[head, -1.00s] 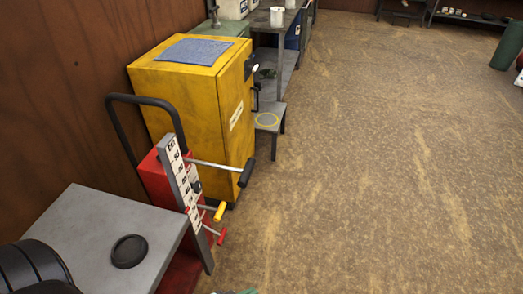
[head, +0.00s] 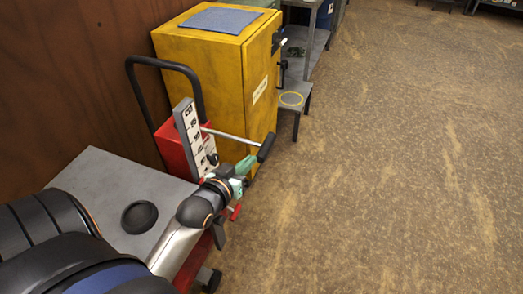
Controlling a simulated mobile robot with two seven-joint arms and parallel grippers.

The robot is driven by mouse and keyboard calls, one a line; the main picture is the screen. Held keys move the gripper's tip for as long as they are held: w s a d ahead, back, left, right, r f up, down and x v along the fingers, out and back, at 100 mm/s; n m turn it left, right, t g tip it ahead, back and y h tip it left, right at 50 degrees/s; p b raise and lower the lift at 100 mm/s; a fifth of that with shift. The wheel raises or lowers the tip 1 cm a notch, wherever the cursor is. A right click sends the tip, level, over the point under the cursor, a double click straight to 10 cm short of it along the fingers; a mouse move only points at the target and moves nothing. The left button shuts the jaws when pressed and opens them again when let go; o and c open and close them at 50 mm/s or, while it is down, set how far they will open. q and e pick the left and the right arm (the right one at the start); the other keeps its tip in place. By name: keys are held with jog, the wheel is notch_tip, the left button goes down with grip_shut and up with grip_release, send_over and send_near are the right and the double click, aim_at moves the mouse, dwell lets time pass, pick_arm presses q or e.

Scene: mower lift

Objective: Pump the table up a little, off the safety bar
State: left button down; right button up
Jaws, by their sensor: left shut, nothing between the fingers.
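The lift table's grey top (head: 85,178) is at the lower left with a round black pad (head: 138,217) on it. A white numbered scale (head: 191,136) stands at its far end, in front of a red housing (head: 170,150). The pump lever (head: 228,134) sticks out to the right and ends in a black grip (head: 266,147). My left gripper (head: 246,166) is shut and empty, with green fingers close below the black grip; I cannot tell if they touch. A red-ended handle (head: 236,211) shows below my wrist. No safety bar is clearly visible. My right gripper is out of view.
A yellow cabinet (head: 230,70) with a blue cloth (head: 221,18) on top stands behind the lift. A black push handle (head: 165,62) rises beside the wooden wall (head: 60,80). A low grey step (head: 292,100) is past the cabinet. The floor to the right is clear.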

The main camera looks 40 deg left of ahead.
pick_arm(q)
jog(key=r, duration=0.1)
jog(key=a, duration=0.1)
jog(key=a+r+y, duration=0.1)
jog(key=shift+w+r+n+t, duration=0.3)
jog(key=shift+r+n, duration=0.05)
jog(key=shift+n, duration=0.05)
send_over(261, 149)
jog(key=shift+a+f+b, duration=0.15)
jog(key=shift+f, duration=0.45)
jog(key=shift+a+f+b, duration=0.15)
jog(key=shift+f, duration=0.45)
jog(key=f, duration=0.2)
jog(key=shift+d+f, duration=0.25)
jog(key=shift+f, duration=0.15)
jog(key=shift+d+f+b, duration=0.15)
jog(key=shift+f+b, duration=0.15)
jog(key=shift+f, duration=0.3)
